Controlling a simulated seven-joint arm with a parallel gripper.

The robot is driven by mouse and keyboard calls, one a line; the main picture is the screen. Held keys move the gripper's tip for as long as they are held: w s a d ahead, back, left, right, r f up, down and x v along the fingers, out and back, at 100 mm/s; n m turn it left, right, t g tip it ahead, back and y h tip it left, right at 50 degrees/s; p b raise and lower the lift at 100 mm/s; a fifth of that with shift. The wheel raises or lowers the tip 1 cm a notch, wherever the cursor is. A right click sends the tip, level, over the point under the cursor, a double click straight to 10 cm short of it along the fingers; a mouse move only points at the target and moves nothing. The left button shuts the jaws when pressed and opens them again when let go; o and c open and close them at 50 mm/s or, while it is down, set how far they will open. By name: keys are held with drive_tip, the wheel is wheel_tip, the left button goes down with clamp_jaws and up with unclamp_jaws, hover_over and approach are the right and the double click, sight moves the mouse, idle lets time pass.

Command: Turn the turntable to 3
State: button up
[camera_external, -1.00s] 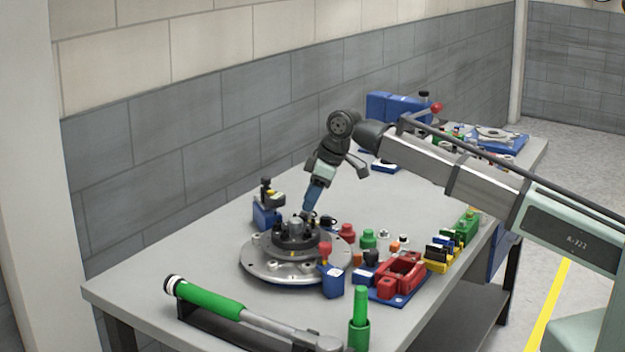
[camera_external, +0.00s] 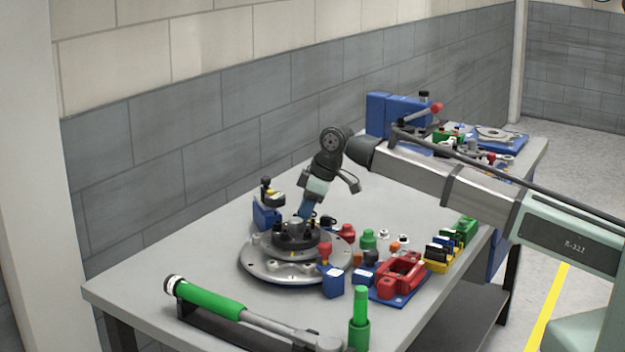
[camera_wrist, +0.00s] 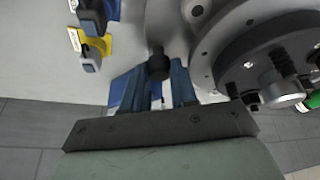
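The turntable (camera_external: 270,273) is a round metal disc with a dark raised hub (camera_external: 296,236) on the bench. In the wrist view its disc (camera_wrist: 168,22) and dark hub (camera_wrist: 235,50) fill the right side. My gripper (camera_external: 304,212) points down at the hub's far side, its blue fingertips partly hidden there. In the wrist view my gripper (camera_wrist: 160,80) has its two blue fingers apart, with a black knob (camera_wrist: 157,62) between them. I cannot tell whether they touch the knob. No number marks are readable.
A blue block with a black knob (camera_external: 266,212) stands left of the turntable. A blue block with a red top (camera_external: 332,282), a red fixture (camera_external: 400,278) and several small parts crowd its right. A green-handled tool (camera_external: 210,300) lies in front.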

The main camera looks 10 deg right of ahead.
sight(346, 248)
clamp_jaws()
drive_tip(key=shift+s+d+m+t, duration=0.15)
drive_tip(key=shift+s+d+m, duration=0.1)
drive_tip(key=shift+d+m, duration=0.2)
drive_tip(key=shift+s+d+m+t, duration=0.15)
drive_tip(key=shift+s+d+m, duration=0.05)
drive_tip(key=shift+d+m, duration=0.2)
drive_tip(key=s+d+m, duration=0.1)
drive_tip(key=m, duration=0.1)
drive_tip(key=s+d+m+t+h, duration=0.1)
drive_tip(key=s+m, duration=0.1)
drive_tip(key=s+d+m+h, duration=0.1)
drive_tip(key=d+m, duration=0.1)
drive_tip(key=shift+s+d+t, duration=0.1)
drive_tip(key=shift+s+t, duration=0.15)
drive_tip(key=shift+t, duration=0.05)
drive_tip(key=s+m, duration=0.1)
drive_tip(key=s+m+h, duration=0.1)
drive_tip(key=s+m, duration=0.1)
drive_tip(key=s+d+m+h, duration=0.1)
drive_tip(key=s+m, duration=0.1)
drive_tip(key=shift+m+t, duration=0.25)
drive_tip(key=shift+t, duration=0.05)
drive_tip(key=shift+s+a+m+h, duration=0.2)
drive_tip(key=shift+s+m+h, duration=0.3)
drive_tip(key=shift+s+m, duration=0.65)
drive_tip(key=shift+s+a+m+h, duration=0.15)
drive_tip(key=shift+s+m+h, duration=0.35)
drive_tip(key=shift+s+m, duration=0.65)
